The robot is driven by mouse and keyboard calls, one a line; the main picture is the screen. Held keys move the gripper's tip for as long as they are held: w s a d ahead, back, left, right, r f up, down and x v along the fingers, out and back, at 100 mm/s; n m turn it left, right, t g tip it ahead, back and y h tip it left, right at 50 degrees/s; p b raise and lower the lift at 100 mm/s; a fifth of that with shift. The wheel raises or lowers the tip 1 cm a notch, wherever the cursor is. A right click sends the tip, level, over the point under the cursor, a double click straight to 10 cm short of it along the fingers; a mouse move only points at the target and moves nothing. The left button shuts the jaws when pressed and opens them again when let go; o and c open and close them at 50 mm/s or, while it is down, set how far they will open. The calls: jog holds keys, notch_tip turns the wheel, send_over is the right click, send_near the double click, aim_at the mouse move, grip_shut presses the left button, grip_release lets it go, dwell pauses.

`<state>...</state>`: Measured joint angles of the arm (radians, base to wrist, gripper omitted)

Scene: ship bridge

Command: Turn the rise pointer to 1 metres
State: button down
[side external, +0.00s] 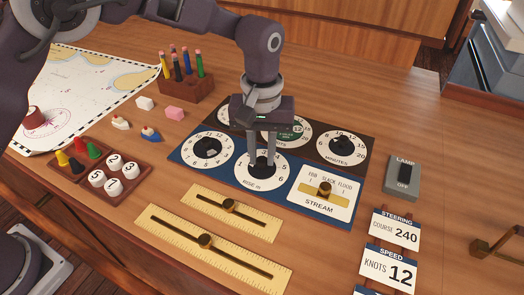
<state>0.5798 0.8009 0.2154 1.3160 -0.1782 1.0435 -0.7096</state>
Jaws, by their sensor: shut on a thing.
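The rise dial (262,181) is a white round face with dark numerals on the blue panel. Its small label is blurred at this size. Its dark pointer (261,166) is at the centre, mostly hidden by the fingers. My gripper (261,160) points straight down over this dial and is shut on the pointer. I cannot tell which numeral the pointer aims at.
Another white dial (207,147) lies left of it, and a minutes dial (340,146) behind right. The stream switch plate (322,194) is close on the right. Brass slide rulers (232,213) lie in front. A pencil block (184,86) stands behind left.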

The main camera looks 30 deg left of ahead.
aim_at(262, 159)
jog(key=c, duration=1.3)
grip_release()
jog(key=shift+o, duration=0.2)
notch_tip(262, 159, up, 7)
jog(key=shift+r, duration=0.1)
jog(key=s+a+r+m+t+h, duration=0.1)
jog(key=s+a+r, duration=0.3)
jog(key=a+r, duration=0.2)
jog(key=s+a+r+t, duration=0.1)
jog(key=s+a+r, duration=0.3)
jog(key=a+r, duration=0.25)
jog(key=s+a+f+m+t, duration=0.1)
jog(key=s+a, duration=0.2)
jog(key=s, duration=0.3)
jog(key=s+a+f+m+t, duration=0.1)
jog(key=s+a, duration=0.2)
jog(key=s, duration=0.3)
jog(key=s+a+f+m+t+y, duration=0.1)
jog(key=s+a, duration=0.2)
jog(key=s, duration=0.4)
jog(key=shift+f+t, duration=0.3)
jog(key=shift+f, duration=0.05)
